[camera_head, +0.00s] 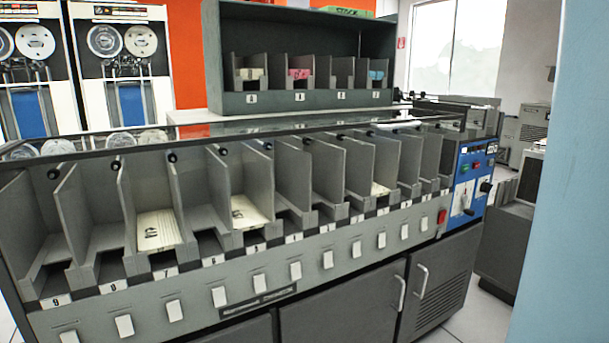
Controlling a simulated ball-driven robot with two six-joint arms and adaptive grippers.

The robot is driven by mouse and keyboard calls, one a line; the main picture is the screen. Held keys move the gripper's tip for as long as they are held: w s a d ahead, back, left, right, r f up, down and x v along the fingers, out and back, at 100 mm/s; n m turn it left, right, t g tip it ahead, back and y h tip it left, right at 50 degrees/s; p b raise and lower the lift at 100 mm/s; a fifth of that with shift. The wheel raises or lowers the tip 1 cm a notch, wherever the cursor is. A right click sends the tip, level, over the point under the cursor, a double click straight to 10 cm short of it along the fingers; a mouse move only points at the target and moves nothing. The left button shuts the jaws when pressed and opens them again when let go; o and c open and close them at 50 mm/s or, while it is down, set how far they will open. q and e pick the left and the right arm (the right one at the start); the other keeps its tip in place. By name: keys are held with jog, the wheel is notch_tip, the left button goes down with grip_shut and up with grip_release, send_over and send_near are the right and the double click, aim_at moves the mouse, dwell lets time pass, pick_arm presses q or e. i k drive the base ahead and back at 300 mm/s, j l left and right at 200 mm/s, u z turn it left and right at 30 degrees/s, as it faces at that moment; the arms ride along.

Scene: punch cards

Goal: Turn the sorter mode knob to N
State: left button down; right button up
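The card sorter (300,290) is a long grey machine with a row of open pockets running from the left front to the right back. At its right end is a blue control panel (463,185). A black knob (486,187) sits on the panel's right part. A pale dial with a lever-like handle (467,211) sits lower left on it. I cannot tell which of these is the mode knob, and any letters around them are too small to read. Neither of my grippers is in view.
Cards (157,232) lie in some of the sorter's pockets. A red switch (442,217) is left of the blue panel. A dark rack (290,103) stands behind the sorter. A pale blue surface (565,200) fills the right edge. A narrow strip of floor (478,318) shows at lower right.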

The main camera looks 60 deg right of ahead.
aim_at(485, 188)
jog(key=z, duration=2.8)
